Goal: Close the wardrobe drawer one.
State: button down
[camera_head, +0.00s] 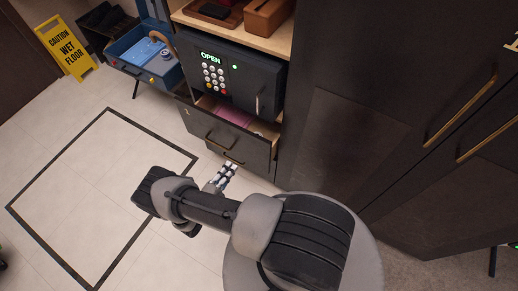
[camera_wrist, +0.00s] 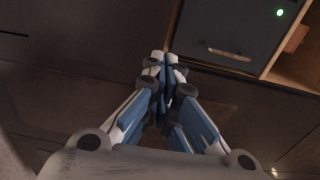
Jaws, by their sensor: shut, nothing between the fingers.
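The wardrobe drawer (camera_head: 196,123) is a dark drawer below the safe. It stands pulled out, with a pink item (camera_head: 232,115) and a pale item inside and a bar handle (camera_head: 219,142) on its front. My gripper (camera_head: 232,167) is shut and empty, low in front of the drawer front. I cannot tell whether it touches the front. In the wrist view my closed fingers (camera_wrist: 167,66) point at dark panels, and I cannot tell for certain which of these belongs to the drawer.
A dark safe (camera_head: 244,83) with a keypad and lit "OPEN" sign sits above the drawer. Tall dark cabinet doors (camera_head: 385,90) stand at the right. A blue case (camera_head: 150,62) and a yellow wet floor sign (camera_head: 66,47) are at the back left. The tiled floor (camera_head: 100,190) at left is clear.

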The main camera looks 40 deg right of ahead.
aim_at(251, 137)
jog(key=x, duration=0.7)
jog(key=b+x, duration=0.1)
jog(key=x, duration=0.6)
jog(key=shift+w+a+r, duration=0.1)
jog(key=shift+w+r, duration=0.05)
jog(key=shift+w, duration=0.05)
